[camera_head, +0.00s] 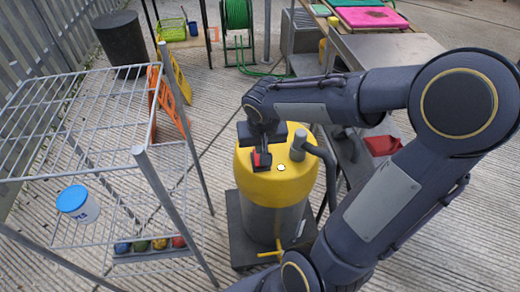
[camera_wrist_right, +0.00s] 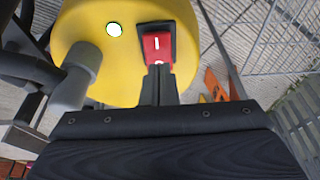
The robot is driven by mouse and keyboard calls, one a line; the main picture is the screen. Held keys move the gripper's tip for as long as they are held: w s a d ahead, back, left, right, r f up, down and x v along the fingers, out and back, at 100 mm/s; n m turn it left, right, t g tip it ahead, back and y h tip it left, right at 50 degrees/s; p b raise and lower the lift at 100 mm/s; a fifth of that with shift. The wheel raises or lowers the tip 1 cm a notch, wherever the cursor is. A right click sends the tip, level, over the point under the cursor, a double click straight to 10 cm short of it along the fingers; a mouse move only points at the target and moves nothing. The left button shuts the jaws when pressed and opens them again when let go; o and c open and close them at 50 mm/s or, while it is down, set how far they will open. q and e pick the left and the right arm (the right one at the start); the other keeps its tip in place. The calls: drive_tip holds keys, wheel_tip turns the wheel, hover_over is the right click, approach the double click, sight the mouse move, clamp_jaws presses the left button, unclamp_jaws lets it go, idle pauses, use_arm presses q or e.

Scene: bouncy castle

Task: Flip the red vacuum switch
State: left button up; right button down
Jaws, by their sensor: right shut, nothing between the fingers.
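The yellow-topped vacuum (camera_head: 288,182) with a grey metal drum stands on a dark base near the centre of the head view. Its red switch (camera_head: 262,159) sits on the yellow top and is partly hidden by my right gripper (camera_head: 258,164). In the right wrist view the red rocker switch (camera_wrist_right: 158,46) sits in a black frame, with a white line at its far part and a circle at its near end. My shut right fingers (camera_wrist_right: 158,72) are empty, with tips at the circle end; contact cannot be told. My left gripper is not in view.
A grey hose elbow (camera_head: 299,144) rises beside the switch. A workbench (camera_head: 385,48) stands behind right. Orange and yellow signs (camera_head: 172,100) stand behind the rack.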

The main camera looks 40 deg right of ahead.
use_arm(q)
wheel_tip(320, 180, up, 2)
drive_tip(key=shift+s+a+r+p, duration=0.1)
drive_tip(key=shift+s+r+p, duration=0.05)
drive_tip(key=shift+p, duration=0.3)
use_arm(e)
drive_tip(key=s+a+v, duration=0.1)
drive_tip(key=v, duration=0.9)
drive_tip(key=shift+s, duration=0.3)
